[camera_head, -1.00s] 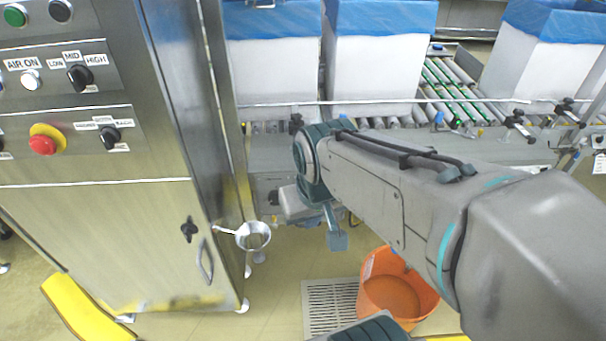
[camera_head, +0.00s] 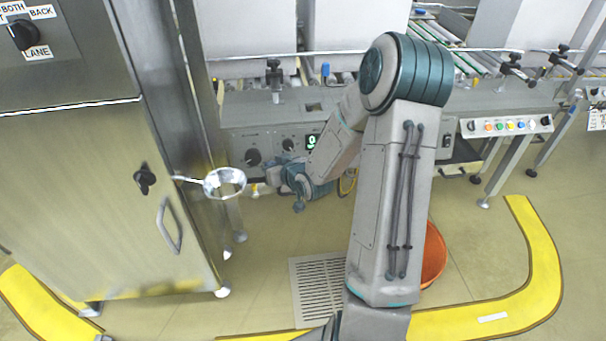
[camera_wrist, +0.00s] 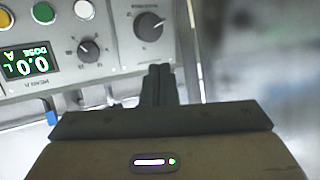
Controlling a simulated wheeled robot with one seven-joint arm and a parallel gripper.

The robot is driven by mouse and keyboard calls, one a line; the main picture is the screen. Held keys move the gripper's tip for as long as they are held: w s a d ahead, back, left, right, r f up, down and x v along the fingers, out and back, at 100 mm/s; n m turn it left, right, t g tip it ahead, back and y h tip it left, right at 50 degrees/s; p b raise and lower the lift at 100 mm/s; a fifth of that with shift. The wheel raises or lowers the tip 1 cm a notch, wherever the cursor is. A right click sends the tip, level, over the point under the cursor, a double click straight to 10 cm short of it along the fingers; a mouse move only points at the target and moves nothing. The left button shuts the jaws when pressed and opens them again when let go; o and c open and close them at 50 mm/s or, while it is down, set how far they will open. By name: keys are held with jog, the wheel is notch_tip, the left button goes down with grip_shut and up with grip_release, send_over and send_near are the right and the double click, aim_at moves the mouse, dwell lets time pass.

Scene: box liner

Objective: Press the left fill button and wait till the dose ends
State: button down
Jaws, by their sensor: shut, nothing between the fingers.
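The fill panel (camera_head: 235,143) shows in the head view behind my forearm, with two black knobs at its left. In the wrist view the panel (camera_wrist: 120,62) appears upside down. Its green-lit display (camera_wrist: 25,62) reads 0.0 with "DOSE". A white button (camera_wrist: 84,9), a green button (camera_wrist: 43,13) and a yellow button (camera_wrist: 5,18) lie along the top; no label shows which is the left fill button. My gripper (camera_wrist: 158,72) is shut and empty, its tips appearing just below the large knob (camera_wrist: 149,26). Contact cannot be judged. In the head view its fingertips are not clear.
A steel cabinet (camera_head: 110,200) stands at the left, with a metal ring (camera_head: 225,183) jutting from it. A conveyor with white boxes (camera_head: 250,28) runs behind. An orange bucket (camera_head: 433,255) stands behind my arm. A floor grate (camera_head: 318,285) and yellow floor guards (camera_head: 540,260) lie below.

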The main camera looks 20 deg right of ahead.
jog(key=w+d+f+m+t+b, duration=0.2)
jog(key=d+f+m+t+b, duration=0.1)
jog(key=f+t+b, duration=0.3)
jog(key=s+d+f+m+t+h+b, duration=0.3)
jog(key=d+f+m+t+h+b, duration=0.1)
jog(key=d+m+h, duration=0.3)
jog(key=shift+s+d+m+h+b, duration=0.3)
jog(key=shift+d+m+b, duration=0.05)
jog(key=shift+d+m, duration=0.4)
jog(key=shift+w, duration=0.1)
jog(key=w+d+f+b, duration=0.2)
jog(key=w+f+b, duration=0.1)
jog(key=w, duration=0.5)
jog(key=shift+d, duration=0.1)
dwell(1.0)
jog(key=shift+w+d+f+b, duration=0.15)
jog(key=shift+w+b, duration=0.2)
jog(key=shift+b, duration=0.2)
